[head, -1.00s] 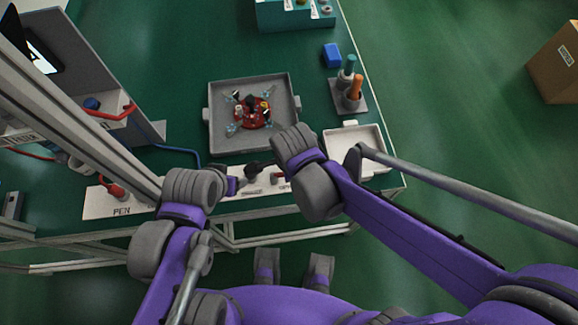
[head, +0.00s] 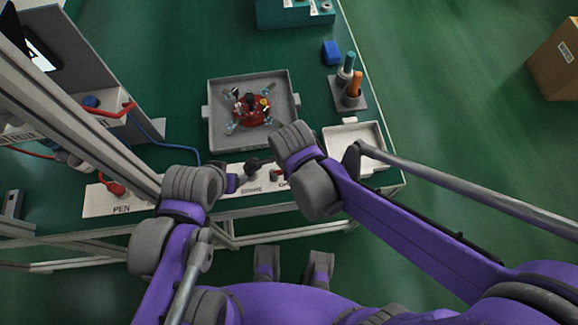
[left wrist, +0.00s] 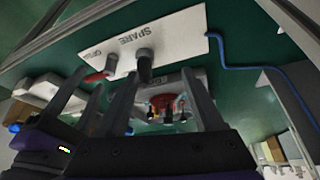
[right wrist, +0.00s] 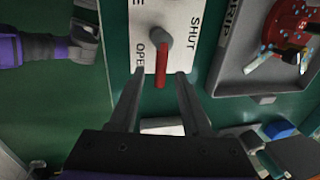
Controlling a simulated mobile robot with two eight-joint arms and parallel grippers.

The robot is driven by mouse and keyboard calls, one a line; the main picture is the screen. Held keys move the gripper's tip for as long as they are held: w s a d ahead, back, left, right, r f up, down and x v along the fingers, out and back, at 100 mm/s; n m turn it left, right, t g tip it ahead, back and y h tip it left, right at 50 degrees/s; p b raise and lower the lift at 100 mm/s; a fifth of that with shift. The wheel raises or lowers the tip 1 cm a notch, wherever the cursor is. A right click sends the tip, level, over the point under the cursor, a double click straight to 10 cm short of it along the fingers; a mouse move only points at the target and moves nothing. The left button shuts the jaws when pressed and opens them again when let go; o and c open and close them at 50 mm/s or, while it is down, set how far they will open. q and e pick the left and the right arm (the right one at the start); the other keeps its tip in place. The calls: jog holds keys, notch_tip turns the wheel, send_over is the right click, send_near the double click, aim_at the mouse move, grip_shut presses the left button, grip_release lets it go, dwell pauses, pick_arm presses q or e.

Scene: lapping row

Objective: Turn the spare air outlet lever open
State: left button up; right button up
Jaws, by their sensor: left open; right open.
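In the right wrist view the spare air outlet's red lever (right wrist: 162,65) hangs from a grey knob (right wrist: 160,38) on a white plate (right wrist: 180,10). The lever points down the picture, between the OPEN and SHUT labels. My right gripper (right wrist: 160,74) is open, its fingertips on either side of the lever's end; contact is not visible. My left gripper (left wrist: 160,76) is open, close to a dark knob (left wrist: 145,65) on the same plate. In the head view my right wrist partly hides the lever (head: 278,175).
A grey tray (head: 212,130) holding a red part (head: 254,112) lies behind the plate. A white tray (head: 335,134) is right of it. A rack with teal and orange handles (head: 345,92) stands behind that. A frame post (head: 85,110) rises at left.

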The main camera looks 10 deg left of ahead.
pick_arm(q)
jog(key=shift+w+r+p, duration=0.2)
jog(key=shift+r+p, duration=0.75)
jog(key=shift+r, duration=0.1)
pick_arm(e)
notch_tip(320, 180, up, 11)
jog(key=s, duration=0.2)
jog(key=shift+d+f, duration=0.2)
jog(key=shift+d, duration=0.1)
pick_arm(q)
jog(key=r+p, duration=0.2)
jog(key=r, duration=0.1)
jog(key=shift+w+r+p, duration=0.15)
jog(key=shift+w+p, duration=0.15)
jog(key=shift+w, duration=0.1)
pick_arm(e)
jog(key=s+d+n+t, duration=0.2)
jog(key=d+n+t, duration=0.1)
jog(key=d+n, duration=1.2)
jog(key=d, duration=0.6)
jog(key=shift+s+f+h, duration=0.25)
jog(key=shift+s+h, duration=0.05)
jog(key=shift+s, duration=0.05)
pick_arm(q)
jog(key=shift+c, duration=0.3)
pick_arm(e)
jog(key=shift+d, duration=0.1)
